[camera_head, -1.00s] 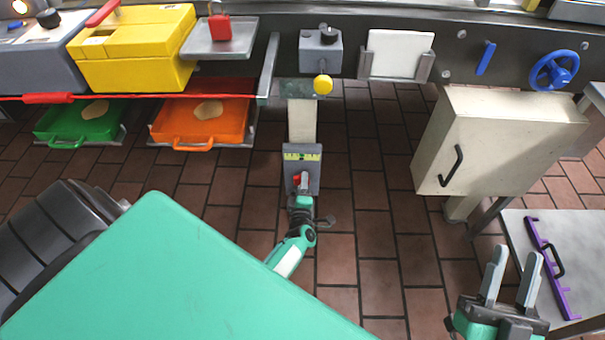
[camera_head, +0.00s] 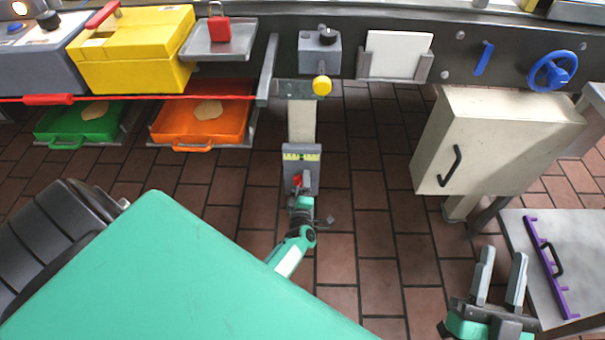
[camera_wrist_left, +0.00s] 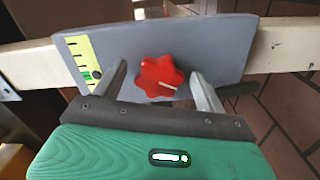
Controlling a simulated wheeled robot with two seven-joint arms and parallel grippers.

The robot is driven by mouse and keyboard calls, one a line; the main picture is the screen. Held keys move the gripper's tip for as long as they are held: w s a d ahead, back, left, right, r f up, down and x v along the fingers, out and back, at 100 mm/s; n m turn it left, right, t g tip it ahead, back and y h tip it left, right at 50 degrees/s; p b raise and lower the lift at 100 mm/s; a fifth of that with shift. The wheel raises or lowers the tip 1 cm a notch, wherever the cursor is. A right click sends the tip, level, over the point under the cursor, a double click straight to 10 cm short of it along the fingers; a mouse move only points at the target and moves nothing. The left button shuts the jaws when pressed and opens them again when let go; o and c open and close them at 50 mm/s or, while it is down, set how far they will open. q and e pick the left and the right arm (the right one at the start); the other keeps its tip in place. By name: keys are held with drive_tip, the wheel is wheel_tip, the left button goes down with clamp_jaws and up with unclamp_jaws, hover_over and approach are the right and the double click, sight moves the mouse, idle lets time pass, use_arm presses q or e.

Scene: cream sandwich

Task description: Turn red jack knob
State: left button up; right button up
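The red jack knob (camera_wrist_left: 161,76) is a lobed knob on a grey plate (camera_wrist_left: 215,45) with a yellow-green scale (camera_wrist_left: 82,60). In the head view the knob (camera_head: 297,180) is small and partly hidden by my left gripper (camera_head: 302,194). In the left wrist view the fingers of my left gripper (camera_wrist_left: 158,82) stand apart on both sides of the knob, with a gap on each side. My right gripper (camera_head: 500,279) is open and empty at the lower right, far from the knob.
A cream post (camera_head: 302,122) rises behind the plate. A yellow ball (camera_head: 322,86) and a grey box (camera_head: 320,55) are above it. A cream cabinet (camera_head: 485,150) stands at right, above a metal table (camera_head: 590,245) with a purple bar (camera_head: 548,265). Tiled floor (camera_head: 380,230) lies between.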

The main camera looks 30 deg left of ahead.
use_arm(q)
drive_tip(key=shift+s, duration=0.1)
drive_tip(key=p+v, duration=0.2)
drive_tip(key=v, duration=1.1)
drive_tip(key=shift+s+d, duration=0.2)
drive_tip(key=shift+d, duration=0.05)
use_arm(e)
drive_tip(key=s+a+f+g, duration=0.1)
drive_tip(key=a+f+g, duration=0.2)
drive_tip(key=f+g, duration=0.3)
drive_tip(key=shift+s+f+g, duration=0.2)
drive_tip(key=shift+f+g, duration=0.1)
drive_tip(key=shift+f, duration=1.8)
